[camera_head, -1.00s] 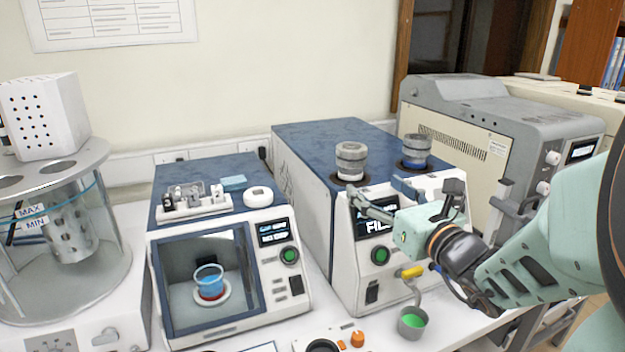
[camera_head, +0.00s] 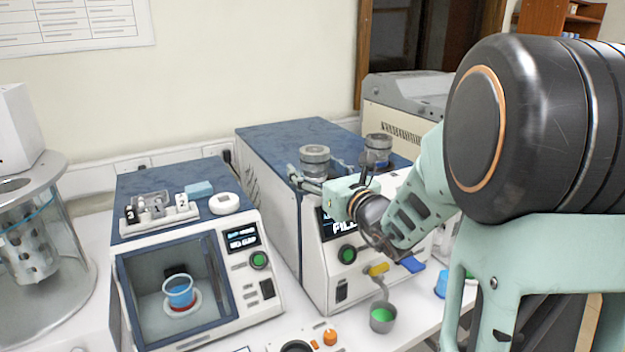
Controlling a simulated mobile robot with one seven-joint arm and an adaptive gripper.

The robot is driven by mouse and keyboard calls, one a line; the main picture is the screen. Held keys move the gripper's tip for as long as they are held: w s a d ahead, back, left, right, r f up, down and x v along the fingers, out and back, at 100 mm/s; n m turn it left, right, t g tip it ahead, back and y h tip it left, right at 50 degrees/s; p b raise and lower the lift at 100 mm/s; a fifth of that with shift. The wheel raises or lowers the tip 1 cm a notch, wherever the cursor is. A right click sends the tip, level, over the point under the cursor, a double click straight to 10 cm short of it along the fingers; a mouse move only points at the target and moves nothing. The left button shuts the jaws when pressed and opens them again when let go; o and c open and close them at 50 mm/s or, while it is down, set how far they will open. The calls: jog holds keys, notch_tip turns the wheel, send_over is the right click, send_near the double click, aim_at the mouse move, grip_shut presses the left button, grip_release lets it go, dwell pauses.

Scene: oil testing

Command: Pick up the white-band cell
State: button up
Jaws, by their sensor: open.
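The white-band cell (camera_head: 314,158), a grey metal cylinder with a pale band, stands upright on top of the blue-topped machine, at its front left. A second cell (camera_head: 377,148) with a blue band stands to its right. My gripper (camera_head: 316,174) is open and reaches in from the right at the height of the white-band cell's lower part. One finger lies across its front left and the other shows at its right side. The cell seems to be between the fingers; contact cannot be told. The cell's base is partly hidden by the near finger.
A smaller machine (camera_head: 250,290) with a window stands on the left, with a blue cup (camera_head: 179,291) inside. A small metal cup of green liquid (camera_head: 382,318) stands below my gripper. A grey machine (camera_head: 408,92) is behind. My arm covers the right side.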

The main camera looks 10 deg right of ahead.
jog(key=shift+c, duration=0.5)
jog(key=shift+r, duration=0.1)
jog(key=c, duration=1.4)
jog(key=shift+o, duration=0.2)
jog(key=shift+r, duration=0.1)
